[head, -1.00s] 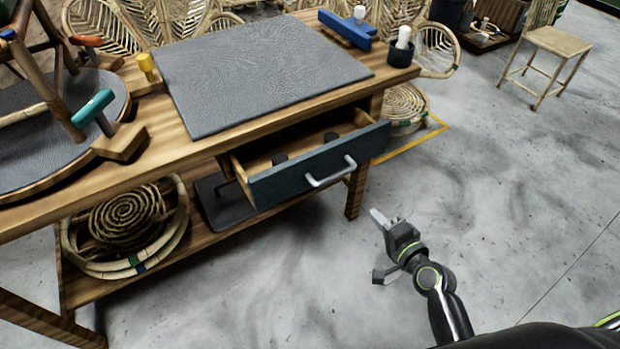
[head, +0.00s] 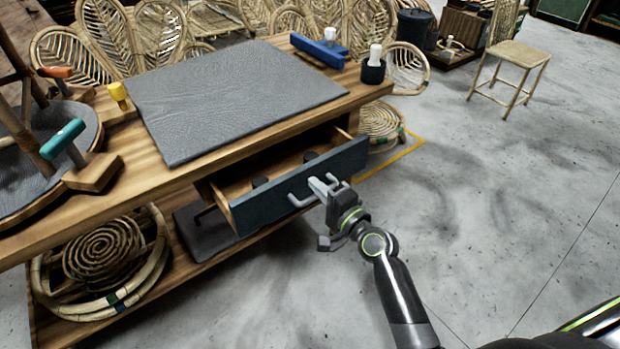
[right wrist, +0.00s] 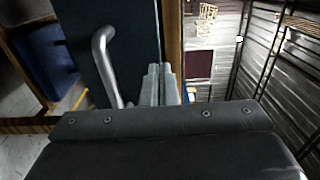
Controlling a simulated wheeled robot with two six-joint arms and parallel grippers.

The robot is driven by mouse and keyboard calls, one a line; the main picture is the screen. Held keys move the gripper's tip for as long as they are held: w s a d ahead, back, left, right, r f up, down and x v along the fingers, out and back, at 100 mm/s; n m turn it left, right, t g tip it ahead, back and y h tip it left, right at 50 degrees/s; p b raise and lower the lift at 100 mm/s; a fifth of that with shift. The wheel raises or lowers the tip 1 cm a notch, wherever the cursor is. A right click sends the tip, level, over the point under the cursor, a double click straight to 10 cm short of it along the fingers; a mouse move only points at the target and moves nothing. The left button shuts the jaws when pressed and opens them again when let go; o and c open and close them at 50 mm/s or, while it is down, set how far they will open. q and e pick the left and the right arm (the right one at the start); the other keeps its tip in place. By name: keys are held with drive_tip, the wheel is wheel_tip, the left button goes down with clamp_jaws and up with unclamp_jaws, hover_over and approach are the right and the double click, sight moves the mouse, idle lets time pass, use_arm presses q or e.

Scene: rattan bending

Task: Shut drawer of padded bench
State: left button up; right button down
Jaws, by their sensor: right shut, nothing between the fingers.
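The padded bench has a grey mat (head: 235,98) on its wooden top. Its drawer (head: 258,205) has a dark blue-grey front and stands pulled out, with small dark items inside. A light metal handle (head: 298,201) sits on the front, partly hidden by my right gripper (head: 322,184). The right gripper is shut and empty, its fingertips at the drawer front beside the handle. In the right wrist view the fingers (right wrist: 161,84) point at the drawer front (right wrist: 132,30), just right of the handle (right wrist: 104,62). I cannot tell whether they touch it. My left gripper is not in view.
On the bench top are a blue tool (head: 318,50), a dark cup with a white bottle (head: 373,70) and a yellow-knobbed clamp (head: 119,97). Rattan coils (head: 105,255) lie on the lower shelf. Open floor (head: 480,200) lies to the right, with a rattan chair (head: 515,60) farther back.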

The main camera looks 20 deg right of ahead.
sight(297, 168)
drive_tip(key=x, duration=0.3)
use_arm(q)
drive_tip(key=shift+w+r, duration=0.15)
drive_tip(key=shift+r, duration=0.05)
use_arm(e)
drive_tip(key=shift+w, duration=0.1)
drive_tip(key=b+x, duration=0.1)
drive_tip(key=x, duration=0.6)
drive_tip(key=shift+w+a+f, duration=0.15)
drive_tip(key=shift+w, duration=0.1)
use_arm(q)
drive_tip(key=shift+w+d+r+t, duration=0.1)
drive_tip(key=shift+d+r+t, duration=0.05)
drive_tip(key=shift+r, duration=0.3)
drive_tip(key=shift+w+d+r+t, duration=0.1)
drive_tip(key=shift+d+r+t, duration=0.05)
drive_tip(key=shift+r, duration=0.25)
use_arm(e)
drive_tip(key=shift+w+a, duration=0.2)
drive_tip(key=shift+w, duration=0.35)
